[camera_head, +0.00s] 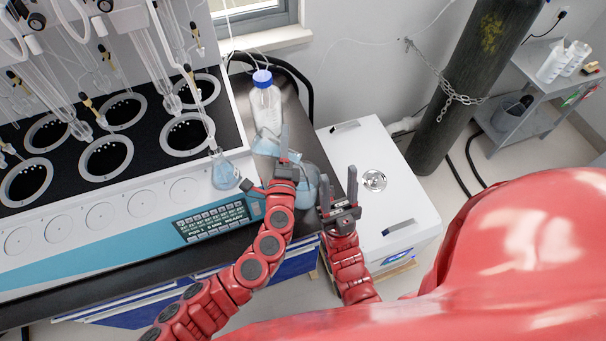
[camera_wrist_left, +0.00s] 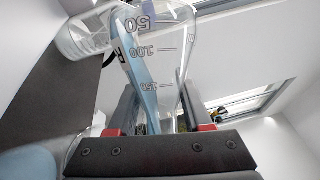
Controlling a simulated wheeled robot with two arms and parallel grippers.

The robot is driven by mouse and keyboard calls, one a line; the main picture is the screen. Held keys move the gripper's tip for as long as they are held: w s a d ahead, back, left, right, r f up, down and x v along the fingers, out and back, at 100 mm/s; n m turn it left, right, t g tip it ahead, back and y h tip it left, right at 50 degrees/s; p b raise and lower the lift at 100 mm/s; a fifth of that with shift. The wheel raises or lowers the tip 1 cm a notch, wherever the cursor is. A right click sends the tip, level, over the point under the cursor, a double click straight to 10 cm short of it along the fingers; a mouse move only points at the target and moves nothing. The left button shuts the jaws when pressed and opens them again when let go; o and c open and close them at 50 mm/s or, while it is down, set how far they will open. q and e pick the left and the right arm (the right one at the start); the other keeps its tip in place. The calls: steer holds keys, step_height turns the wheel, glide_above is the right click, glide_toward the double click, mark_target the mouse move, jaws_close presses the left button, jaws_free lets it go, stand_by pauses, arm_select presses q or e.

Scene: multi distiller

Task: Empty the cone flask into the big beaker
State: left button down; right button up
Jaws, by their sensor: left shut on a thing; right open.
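My left gripper (camera_head: 285,160) is shut on the clear cone flask (camera_head: 266,143). In the left wrist view the cone flask (camera_wrist_left: 155,60) has its wide end at the top and narrows toward the fingers, with a pale blue band along it. It looks strongly tipped; its mouth is hidden. The big beaker (camera_head: 308,183), with blue liquid, stands on the dark bench just beside the left gripper, which partly hides it. I cannot tell whether liquid is flowing. My right gripper (camera_head: 338,182) is open and empty, right of the beaker.
A blue-capped bottle (camera_head: 265,100) stands behind the flask. Another flask with blue liquid (camera_head: 225,172) sits at the distiller (camera_head: 100,205) on the left. A white chest (camera_head: 385,150) lies to the right, and a gas cylinder (camera_head: 470,70) stands behind it.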

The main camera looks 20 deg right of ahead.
arm_select(q)
steer(key=shift+f+m+b, duration=0.15)
steer(key=shift+m+b, duration=0.15)
steer(key=shift+b, duration=0.3)
stand_by(0.4)
